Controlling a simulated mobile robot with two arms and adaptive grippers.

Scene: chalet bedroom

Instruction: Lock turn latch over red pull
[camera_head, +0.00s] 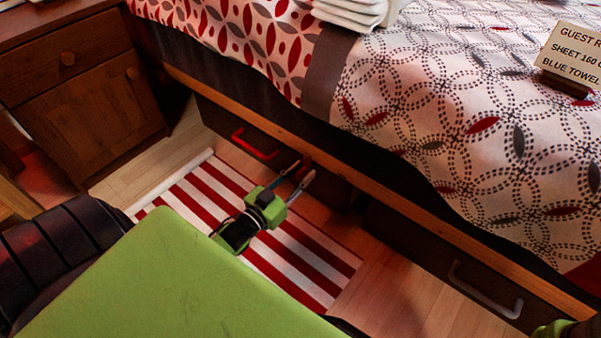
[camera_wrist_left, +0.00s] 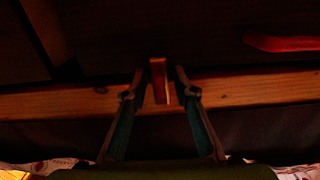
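The red pull (camera_head: 255,146) is a bar handle on the dark drawer front under the bed; it also shows at the upper right of the left wrist view (camera_wrist_left: 282,42). The turn latch (camera_wrist_left: 158,80) is a small reddish-brown block at the wooden bed rail, to one side of the pull and not across it. In the head view the latch is mostly hidden by my fingers. My left gripper (camera_head: 304,169) is at the latch. In the left wrist view its open fingers (camera_wrist_left: 160,82) stand on either side of the latch, with narrow gaps.
A red-and-white striped rug (camera_head: 318,262) lies on the wood floor below the drawers. Another drawer with a grey pull (camera_head: 485,291) is at the right. A wooden nightstand (camera_head: 70,85) stands at the left. The bed rail (camera_head: 420,217) overhangs the drawer fronts.

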